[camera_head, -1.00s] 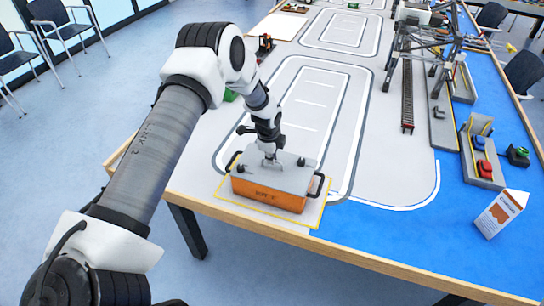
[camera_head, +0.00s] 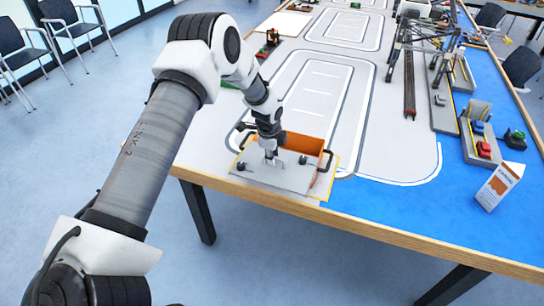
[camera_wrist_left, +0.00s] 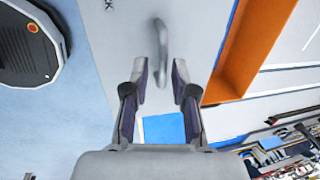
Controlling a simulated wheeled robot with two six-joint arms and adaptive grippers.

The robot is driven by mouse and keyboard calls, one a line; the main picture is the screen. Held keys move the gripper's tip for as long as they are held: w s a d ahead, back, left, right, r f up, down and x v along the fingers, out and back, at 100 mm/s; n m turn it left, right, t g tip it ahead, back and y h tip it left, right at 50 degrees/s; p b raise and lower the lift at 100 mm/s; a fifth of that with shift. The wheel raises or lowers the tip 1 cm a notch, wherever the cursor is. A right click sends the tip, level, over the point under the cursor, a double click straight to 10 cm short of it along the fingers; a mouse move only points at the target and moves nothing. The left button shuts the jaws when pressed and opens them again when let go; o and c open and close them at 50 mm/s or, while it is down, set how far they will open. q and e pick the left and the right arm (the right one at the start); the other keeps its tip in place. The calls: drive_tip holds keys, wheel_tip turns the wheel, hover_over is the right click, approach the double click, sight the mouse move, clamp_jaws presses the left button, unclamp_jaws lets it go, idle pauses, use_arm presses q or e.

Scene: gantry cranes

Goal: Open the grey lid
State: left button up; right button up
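The grey lid (camera_head: 290,180) stands open on the front side of the orange box (camera_head: 306,143), whose inside shows behind it. I cannot tell the lid's exact tilt. In the left wrist view the lid (camera_wrist_left: 115,50) carries a grey handle (camera_wrist_left: 160,45). My left gripper (camera_head: 269,158) is at the handle. In the left wrist view its two fingers (camera_wrist_left: 160,78) stand apart on either side of the handle, with gaps showing between. The box's orange wall (camera_wrist_left: 250,45) is at the right there. My right gripper is not in view.
The box stands near the table's front edge (camera_head: 340,222), on a yellow-outlined patch. A white carton (camera_head: 500,187) stands on the blue area at the right. The white-lined grey lanes are clear.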

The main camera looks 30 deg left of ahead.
sight(271, 170)
use_arm(q)
drive_tip(key=shift+w+a+f, duration=0.15)
drive_tip(key=shift+w+f, duration=0.3)
drive_tip(key=shift+w, duration=0.15)
drive_tip(key=shift+s+r, duration=0.25)
drive_tip(key=shift+r, duration=0.15)
wheel_tip(271, 170, up, 11)
drive_tip(key=s, duration=0.1)
drive_tip(key=shift+s+d, duration=0.2)
drive_tip(key=shift+s, duration=0.15)
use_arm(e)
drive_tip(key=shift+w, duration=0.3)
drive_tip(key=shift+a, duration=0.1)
